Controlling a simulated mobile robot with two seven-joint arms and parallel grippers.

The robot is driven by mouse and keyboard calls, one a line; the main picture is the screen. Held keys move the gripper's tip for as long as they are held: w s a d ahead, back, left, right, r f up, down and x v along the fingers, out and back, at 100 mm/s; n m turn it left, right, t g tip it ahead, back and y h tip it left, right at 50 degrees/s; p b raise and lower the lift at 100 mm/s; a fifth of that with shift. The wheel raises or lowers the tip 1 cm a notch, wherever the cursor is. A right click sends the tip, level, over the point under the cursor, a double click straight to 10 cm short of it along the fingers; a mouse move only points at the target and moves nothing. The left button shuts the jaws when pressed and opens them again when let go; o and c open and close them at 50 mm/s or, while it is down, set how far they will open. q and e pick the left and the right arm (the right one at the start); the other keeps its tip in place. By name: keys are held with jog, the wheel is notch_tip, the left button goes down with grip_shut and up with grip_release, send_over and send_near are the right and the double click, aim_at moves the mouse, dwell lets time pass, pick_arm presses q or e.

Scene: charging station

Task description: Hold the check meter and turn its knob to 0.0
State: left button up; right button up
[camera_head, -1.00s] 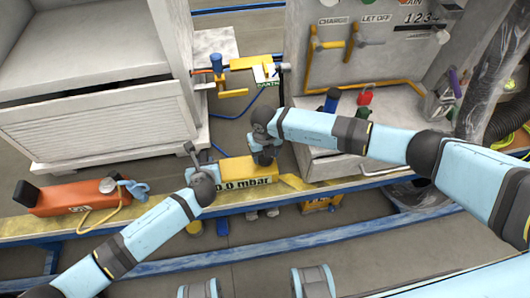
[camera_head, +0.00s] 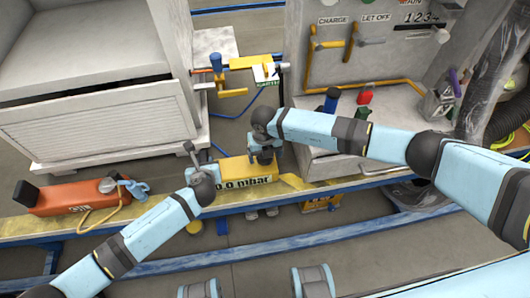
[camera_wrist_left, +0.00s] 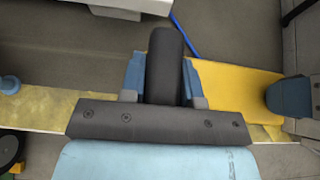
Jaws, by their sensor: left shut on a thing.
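The check meter (camera_head: 235,168) is a yellow box above the yellow-and-blue beam in the head view, with black lettering on its front that looks like "0.0 mbar", though blurred. It also shows as a yellow face in the left wrist view (camera_wrist_left: 235,92). My left gripper (camera_head: 207,165) is shut on the meter's left end; its blue fingers show in the left wrist view (camera_wrist_left: 163,82) on either side of a dark bar.
An orange-red case (camera_head: 75,197) with a hose lies on the beam (camera_head: 140,228) at left. A white cabinet (camera_head: 95,120) stands behind it. A grey panel with yellow handles (camera_head: 330,45) and a ledge with small coloured items (camera_head: 365,97) are at right.

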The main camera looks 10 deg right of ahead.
pick_arm(q)
jog(key=shift+a+f, duration=0.2)
jog(key=shift+f, duration=0.05)
pick_arm(e)
notch_tip(320, 180, up, 12)
jog(key=shift+w, duration=0.15)
dwell(0.3)
pick_arm(q)
jog(key=o, duration=0.9)
